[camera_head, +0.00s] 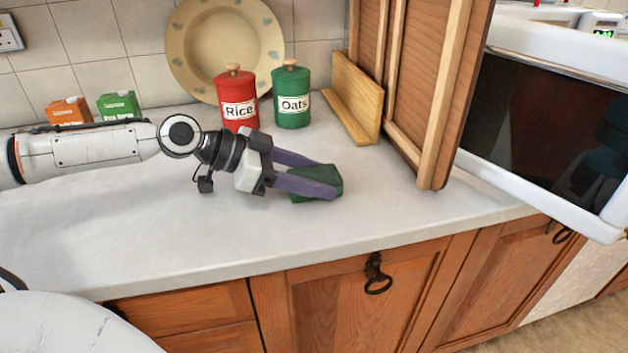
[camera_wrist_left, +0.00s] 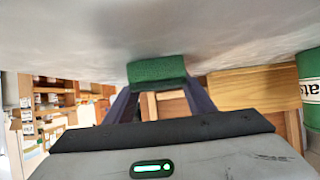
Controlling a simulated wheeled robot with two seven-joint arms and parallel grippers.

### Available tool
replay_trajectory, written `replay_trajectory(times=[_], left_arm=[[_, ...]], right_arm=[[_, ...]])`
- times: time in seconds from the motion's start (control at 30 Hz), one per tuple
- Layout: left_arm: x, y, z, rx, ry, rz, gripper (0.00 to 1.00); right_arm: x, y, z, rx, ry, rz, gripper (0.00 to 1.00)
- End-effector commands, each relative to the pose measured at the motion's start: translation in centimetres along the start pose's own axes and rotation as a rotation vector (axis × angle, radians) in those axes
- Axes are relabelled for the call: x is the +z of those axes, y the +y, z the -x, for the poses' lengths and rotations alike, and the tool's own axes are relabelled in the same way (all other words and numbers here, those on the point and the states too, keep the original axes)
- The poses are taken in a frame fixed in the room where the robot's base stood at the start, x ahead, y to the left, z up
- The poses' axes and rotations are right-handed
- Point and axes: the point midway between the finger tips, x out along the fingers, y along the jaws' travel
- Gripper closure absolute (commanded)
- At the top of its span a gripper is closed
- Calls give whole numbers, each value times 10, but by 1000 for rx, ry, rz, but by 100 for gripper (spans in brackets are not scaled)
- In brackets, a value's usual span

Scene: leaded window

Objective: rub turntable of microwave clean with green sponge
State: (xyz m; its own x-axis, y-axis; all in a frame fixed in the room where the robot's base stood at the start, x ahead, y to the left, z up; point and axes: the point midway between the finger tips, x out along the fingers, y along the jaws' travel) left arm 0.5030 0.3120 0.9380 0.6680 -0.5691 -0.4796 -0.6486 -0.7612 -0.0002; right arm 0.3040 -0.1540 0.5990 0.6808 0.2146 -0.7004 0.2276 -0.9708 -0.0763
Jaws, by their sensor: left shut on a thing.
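My left gripper (camera_head: 318,183) is shut on the green sponge (camera_head: 322,180), just over or on the pale worktop in the head view. In the left wrist view the sponge (camera_wrist_left: 157,70) sits between the two purple fingers. I cannot tell whether the sponge touches the worktop. The turntable is hidden. My right gripper is not in view.
A wooden cabinet door (camera_head: 435,90) stands between the gripper and the microwave. Red rice (camera_head: 238,100) and green oats (camera_head: 291,97) canisters, a patterned plate (camera_head: 225,40) and a wooden board (camera_head: 355,95) stand behind. The worktop's front left (camera_head: 150,230) is clear.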

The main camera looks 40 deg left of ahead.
Motion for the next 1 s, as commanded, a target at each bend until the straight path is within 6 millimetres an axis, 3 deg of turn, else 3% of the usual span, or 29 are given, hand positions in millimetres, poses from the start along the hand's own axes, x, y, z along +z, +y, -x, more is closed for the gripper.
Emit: replay_trajectory(times=[0.17,0.37,0.6,1.0], left_arm=[[-12,0,6,0,1,0,74],[-48,0,26,1,3,-1,74],[-79,0,43,0,3,-3,74],[-88,0,48,1,0,0,74]], right_arm=[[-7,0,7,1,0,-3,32],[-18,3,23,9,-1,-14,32],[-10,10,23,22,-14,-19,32],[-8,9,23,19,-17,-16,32]])
